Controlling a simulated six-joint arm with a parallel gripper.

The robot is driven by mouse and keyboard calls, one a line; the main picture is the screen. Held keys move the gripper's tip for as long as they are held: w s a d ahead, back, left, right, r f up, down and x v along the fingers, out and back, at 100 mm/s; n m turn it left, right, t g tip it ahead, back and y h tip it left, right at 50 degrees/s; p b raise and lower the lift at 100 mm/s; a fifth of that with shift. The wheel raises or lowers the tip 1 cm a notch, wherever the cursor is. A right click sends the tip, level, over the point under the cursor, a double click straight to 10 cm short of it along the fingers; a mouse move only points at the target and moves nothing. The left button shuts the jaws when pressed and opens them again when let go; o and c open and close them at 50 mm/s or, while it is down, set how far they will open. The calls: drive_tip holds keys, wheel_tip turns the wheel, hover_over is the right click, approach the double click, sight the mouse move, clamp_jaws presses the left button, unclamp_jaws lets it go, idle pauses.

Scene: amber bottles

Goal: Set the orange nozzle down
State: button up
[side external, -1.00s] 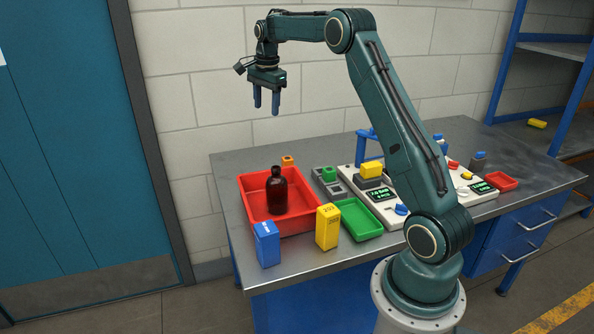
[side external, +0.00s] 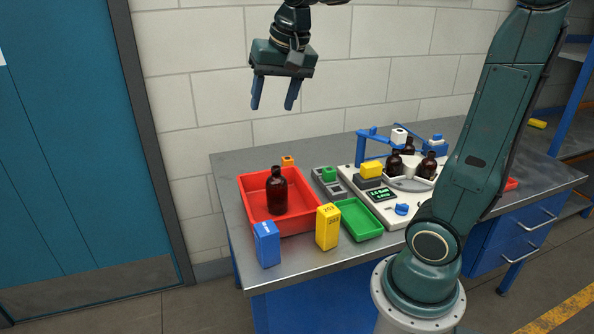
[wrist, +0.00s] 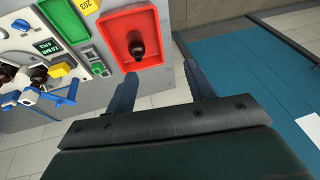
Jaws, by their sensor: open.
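A small orange piece (side external: 288,160), which looks like the orange nozzle, is on the table just behind the red tray (side external: 240,193) in the side view. Its lower part is hidden by the tray rim. I cannot make it out in the wrist view. My gripper (side external: 273,106) is open and empty, high above the red tray. In the wrist view my gripper (wrist: 155,75) has its two fingers apart with nothing between them.
One amber bottle (side external: 277,192) stands in the red tray. A blue box (side external: 266,245), a yellow box (side external: 328,228) and a green tray (side external: 362,235) line the front. Several bottles stand on a white machine (side external: 368,206) with a blue arm (side external: 361,152).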

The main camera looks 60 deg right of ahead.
drive_tip(key=s+a+f+n+t, duration=0.1)
drive_tip(key=s+a+f+n, duration=0.2)
drive_tip(key=s, duration=0.5)
drive_tip(key=s+a+f+n, duration=0.3)
drive_tip(key=s+a+n, duration=0.2)
drive_tip(key=s, duration=0.2)
drive_tip(key=shift+s+f+n+t+y, duration=0.3)
drive_tip(key=shift+s+t+y, duration=0.1)
